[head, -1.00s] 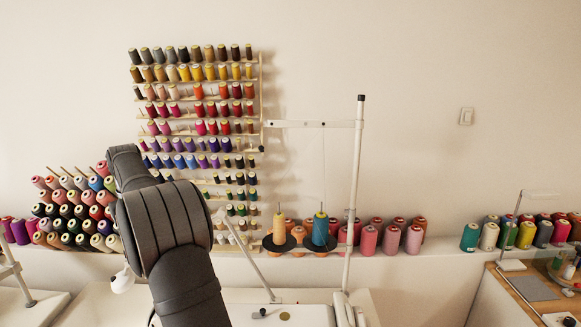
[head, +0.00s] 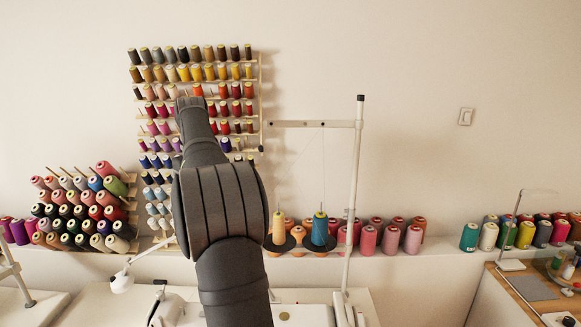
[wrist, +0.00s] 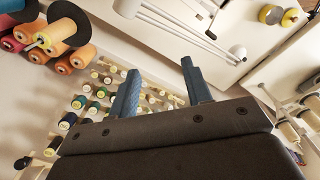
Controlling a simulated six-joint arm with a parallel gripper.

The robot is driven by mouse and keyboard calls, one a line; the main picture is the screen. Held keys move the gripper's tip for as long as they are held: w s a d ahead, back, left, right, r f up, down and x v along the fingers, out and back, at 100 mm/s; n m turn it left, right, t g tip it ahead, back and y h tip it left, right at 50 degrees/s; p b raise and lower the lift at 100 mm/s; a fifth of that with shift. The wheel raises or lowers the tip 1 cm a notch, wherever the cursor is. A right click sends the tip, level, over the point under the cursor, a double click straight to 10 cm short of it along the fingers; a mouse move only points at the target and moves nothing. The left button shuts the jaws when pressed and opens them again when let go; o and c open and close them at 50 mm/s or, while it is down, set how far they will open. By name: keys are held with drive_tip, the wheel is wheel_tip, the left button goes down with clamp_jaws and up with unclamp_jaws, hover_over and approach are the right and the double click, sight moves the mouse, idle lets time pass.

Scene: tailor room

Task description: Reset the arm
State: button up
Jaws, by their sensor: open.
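My arm rises in the middle of the head view, in front of the thread rack. My gripper is hidden behind the arm in the head view. In the wrist view my gripper (wrist: 162,90) shows its two blue-grey fingers spread apart, with nothing between them. It is open and empty, and no finger touches anything that I can see.
A wall rack of thread spools (head: 195,72) stands behind my arm. A thread stand post (head: 352,190) rises to the right, with a yellow cone (head: 279,228) and a blue cone (head: 320,229) beside it. More spools (head: 80,212) are stacked at left.

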drive_tip(key=w+d+f+m, duration=0.1)
drive_tip(key=d+f+m, duration=0.1)
drive_tip(key=d, duration=0.6)
drive_tip(key=shift+w, duration=0.2)
drive_tip(key=shift+f, duration=0.1)
drive_tip(key=s+d+r+m+t+y, duration=0.1)
drive_tip(key=s+d+m+t, duration=0.15)
drive_tip(key=d, duration=0.55)
drive_tip(key=s+d+r+m+t+y, duration=0.15)
drive_tip(key=s+d, duration=0.25)
drive_tip(key=d, duration=0.4)
drive_tip(key=s+d+m+t+h, duration=0.2)
drive_tip(key=s+d+m+t, duration=0.15)
drive_tip(key=s+d, duration=0.8)
drive_tip(key=s+a+f+m+g+h, duration=0.1)
drive_tip(key=s+a+f+m, duration=0.1)
drive_tip(key=s+f, duration=0.8)
drive_tip(key=s+a+f+m+g+h, duration=0.1)
drive_tip(key=s+a+f+m, duration=0.2)
drive_tip(key=s+f, duration=0.7)
drive_tip(key=s, duration=0.4)
drive_tip(key=shift+f+h, duration=0.3)
drive_tip(key=shift+h, duration=0.05)
